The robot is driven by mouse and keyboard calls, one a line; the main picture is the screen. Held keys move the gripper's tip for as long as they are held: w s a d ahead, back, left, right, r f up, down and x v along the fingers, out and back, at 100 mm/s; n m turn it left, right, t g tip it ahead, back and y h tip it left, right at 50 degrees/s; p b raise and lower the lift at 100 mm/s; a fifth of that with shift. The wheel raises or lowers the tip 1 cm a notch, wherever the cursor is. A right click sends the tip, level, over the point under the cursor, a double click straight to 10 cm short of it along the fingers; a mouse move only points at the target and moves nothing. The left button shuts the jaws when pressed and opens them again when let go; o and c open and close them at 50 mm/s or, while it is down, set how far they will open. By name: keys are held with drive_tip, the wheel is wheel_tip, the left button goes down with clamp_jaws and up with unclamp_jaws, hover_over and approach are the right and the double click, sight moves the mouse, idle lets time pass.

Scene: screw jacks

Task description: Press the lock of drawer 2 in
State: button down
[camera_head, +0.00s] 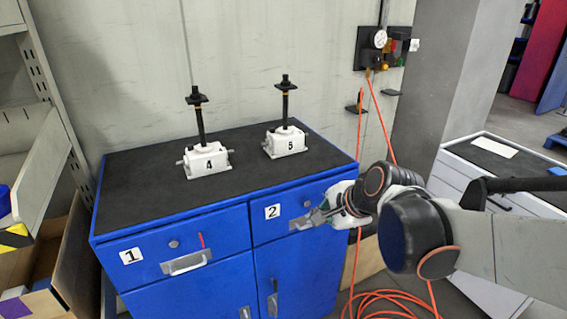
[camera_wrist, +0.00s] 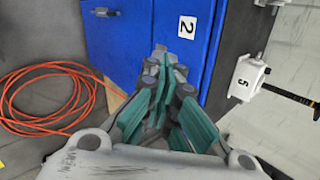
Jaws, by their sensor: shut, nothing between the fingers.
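Drawer 2 (camera_head: 284,224) is the upper right drawer of the blue cabinet and looks closed. Its label "2" (camera_head: 272,211) also shows in the wrist view (camera_wrist: 187,27). A small round grey lock (camera_head: 307,203) shows on its front, just above my fingertips. My gripper (camera_head: 318,216) comes in from the right with its fingers shut and empty. The fingertips are close in front of the drawer's metal handle (camera_head: 299,224), which they partly cover. I cannot tell whether they touch it. In the wrist view my gripper (camera_wrist: 166,62) points at the blue front, and the lock cannot be made out there.
Drawer 1 (camera_head: 221,241) at left has its own lock (camera_head: 173,244) and handle (camera_head: 186,263). Screw jacks 4 (camera_head: 207,160) and 5 (camera_head: 285,142) stand on the dark cabinet top. An orange hose (camera_head: 384,300) lies coiled at the lower right. A pale cabinet (camera_head: 461,183) stands at right.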

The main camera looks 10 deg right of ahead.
sight(306, 202)
drive_tip(key=w+d+f+m+p, duration=0.1)
drive_tip(key=w+d+f+m, duration=0.2)
drive_tip(key=m, duration=0.4)
drive_tip(key=w+d+f+m+t+y+p, duration=0.1)
drive_tip(key=w+d+f+m, duration=0.3)
drive_tip(key=d+m, duration=0.2)
drive_tip(key=shift+d+f+m, duration=0.15)
drive_tip(key=shift+d+m, duration=0.1)
drive_tip(key=shift+m, duration=0.55)
drive_tip(key=shift+w+f, duration=0.1)
drive_tip(key=shift+w, duration=0.05)
drive_tip(key=w+a+r+b+x, duration=0.1)
drive_tip(key=b+x, duration=0.3)
drive_tip(key=x, duration=0.8)
drive_tip(key=shift+w+r, duration=0.4)
drive_tip(key=shift+w, duration=0.15)
